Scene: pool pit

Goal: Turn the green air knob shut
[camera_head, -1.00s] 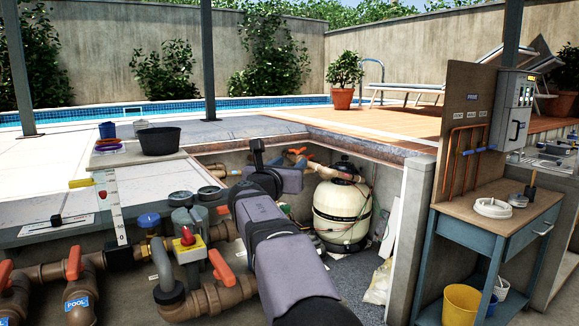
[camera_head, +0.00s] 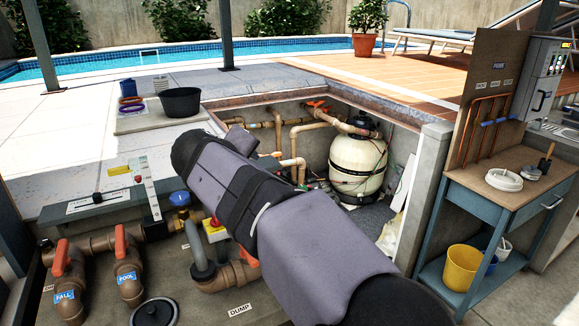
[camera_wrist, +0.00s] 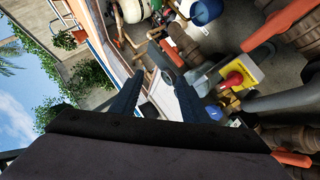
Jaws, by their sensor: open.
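I cannot make out a green air knob in either view. My gripper (camera_wrist: 158,76) shows in the wrist view with its two dark fingers apart and nothing held between them. In the head view my own arm covers the middle of the pit plumbing and hides the fingers. A red knob on a yellow box (camera_head: 215,229) stands just left of my arm; it also shows in the wrist view (camera_wrist: 234,78), right of the fingers. A blue cap (camera_head: 180,198) sits on the pipework left of that box.
Orange-handled valves marked FALL (camera_head: 65,290) and POOL (camera_head: 128,285) stand at the lower left. A cream filter tank (camera_head: 357,165) stands in the pit behind my arm. A workbench (camera_head: 500,200) is at right. A black bowl (camera_head: 181,102) sits on the deck.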

